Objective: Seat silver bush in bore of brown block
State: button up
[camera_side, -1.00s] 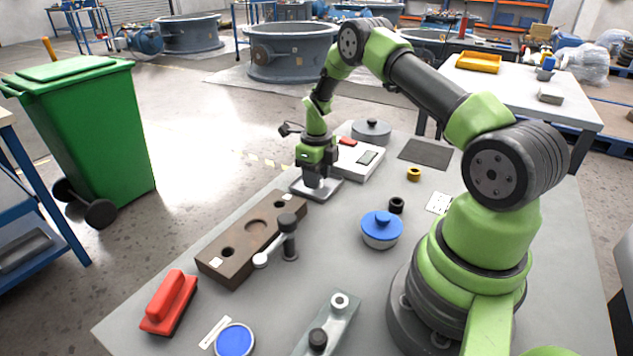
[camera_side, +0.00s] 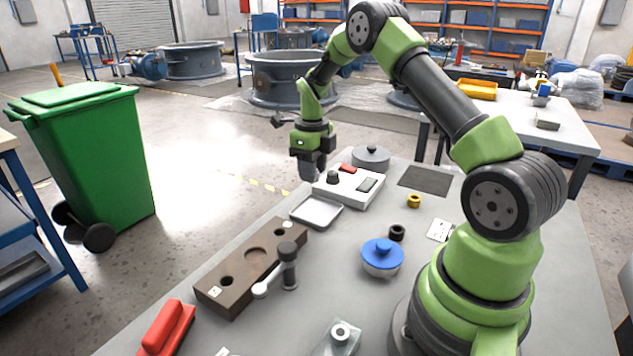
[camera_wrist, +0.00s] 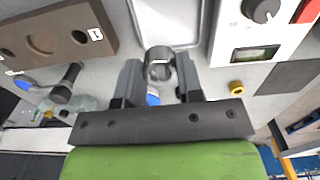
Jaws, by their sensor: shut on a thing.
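My gripper (camera_side: 309,168) hangs above the far end of the table, over the area of the shallow tray (camera_side: 307,222). In the wrist view my gripper (camera_wrist: 159,75) is shut on the silver bush (camera_wrist: 160,56), a short grey ring held between the two fingers. The brown block (camera_side: 212,292) lies on the table nearer the camera, to the left of my gripper and apart from it. It has a wide round recess in the middle and smaller round holes toward its ends. In the wrist view the block (camera_wrist: 62,20) is at upper left.
A grey lever post (camera_side: 289,265) stands close beside the block. A white box with a knob (camera_side: 350,187) is just right of the tray. A blue-lidded pot (camera_side: 382,256), black ring (camera_side: 397,232) and yellow ring (camera_side: 414,201) stand farther right. The tray looks empty.

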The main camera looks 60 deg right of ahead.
aim_at(256, 257)
jog(key=a+n, duration=0.1)
jog(key=a, duration=0.2)
jog(key=w+a+n, duration=0.1)
jog(key=a, duration=0.6)
jog(key=shift+w+a+f+n, duration=0.1)
jog(key=shift+w+f+n, duration=0.15)
jog(key=shift+w+n, duration=0.15)
jog(key=a+n, duration=0.1)
jog(key=a, duration=0.5)
jog(key=s+a+n, duration=0.1)
jog(key=a, duration=0.1)
jog(key=shift+a+f+n, duration=0.3)
jog(key=shift+a+f, duration=0.1)
jog(key=shift+s+a+f, duration=0.1)
jog(key=shift+a+f, duration=0.05)
jog(key=shift+a, duration=0.05)
jog(key=shift+f, duration=1.7)
jog(key=shift+f, duration=0.95)
jog(key=o, duration=1.4)
jog(key=shift+o, duration=0.2)
